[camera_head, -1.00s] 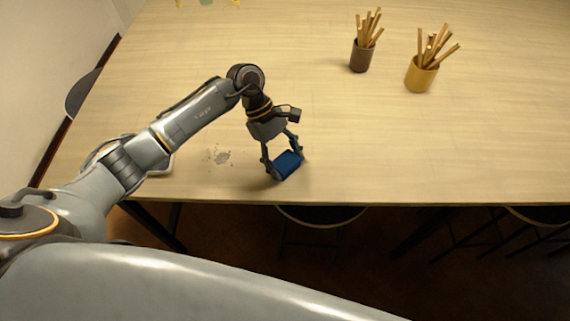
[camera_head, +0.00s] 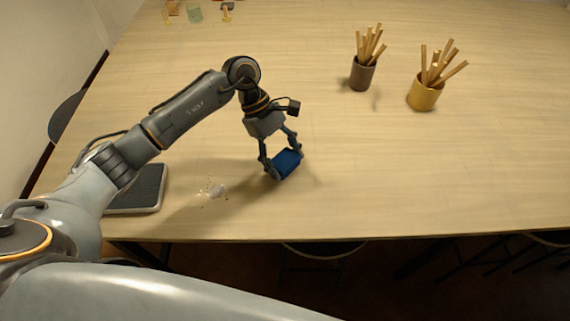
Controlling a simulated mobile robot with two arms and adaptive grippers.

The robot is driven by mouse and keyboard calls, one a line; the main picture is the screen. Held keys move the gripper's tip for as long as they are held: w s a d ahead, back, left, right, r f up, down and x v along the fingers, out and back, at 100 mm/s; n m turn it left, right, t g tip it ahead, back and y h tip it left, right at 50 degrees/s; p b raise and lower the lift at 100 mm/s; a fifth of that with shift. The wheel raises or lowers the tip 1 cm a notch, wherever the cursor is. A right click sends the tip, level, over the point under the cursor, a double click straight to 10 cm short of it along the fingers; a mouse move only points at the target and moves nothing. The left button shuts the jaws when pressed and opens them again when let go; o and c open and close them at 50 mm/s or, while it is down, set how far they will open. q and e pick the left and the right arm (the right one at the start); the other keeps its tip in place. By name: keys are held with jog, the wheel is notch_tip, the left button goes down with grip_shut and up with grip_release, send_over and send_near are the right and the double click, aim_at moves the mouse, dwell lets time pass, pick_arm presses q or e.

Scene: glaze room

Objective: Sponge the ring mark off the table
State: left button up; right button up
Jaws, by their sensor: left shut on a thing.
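My left gripper (camera_head: 281,158) is shut on a blue sponge (camera_head: 287,164) over the left-middle part of the wooden table (camera_head: 430,170). The sponge is at or just above the tabletop; I cannot tell if it touches. A small patch of pale smudge and specks (camera_head: 214,191) lies on the table, left of the sponge and nearer the front edge. It is too small to make out a clear ring shape. The sponge is apart from this patch. My right gripper is not in view.
A dark flat pad with a pale rim (camera_head: 140,190) lies at the front left, partly behind my left arm. A brown cup (camera_head: 362,76) and a yellow cup (camera_head: 423,95), both holding wooden sticks, stand farther back. Small items (camera_head: 195,14) lie at the far left. The right front is clear.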

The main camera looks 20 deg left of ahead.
pick_arm(q)
jog(key=r, duration=0.1)
jog(key=s+r, duration=0.1)
jog(key=r, duration=0.1)
jog(key=shift+d+p, duration=0.15)
jog(key=shift+p, duration=0.2)
jog(key=shift+r, duration=0.4)
jog(key=shift+w+r+p, duration=0.25)
jog(key=shift+r+p, duration=0.1)
jog(key=shift+r, duration=0.25)
jog(key=shift+s+r, duration=0.1)
jog(key=shift+r, duration=0.6)
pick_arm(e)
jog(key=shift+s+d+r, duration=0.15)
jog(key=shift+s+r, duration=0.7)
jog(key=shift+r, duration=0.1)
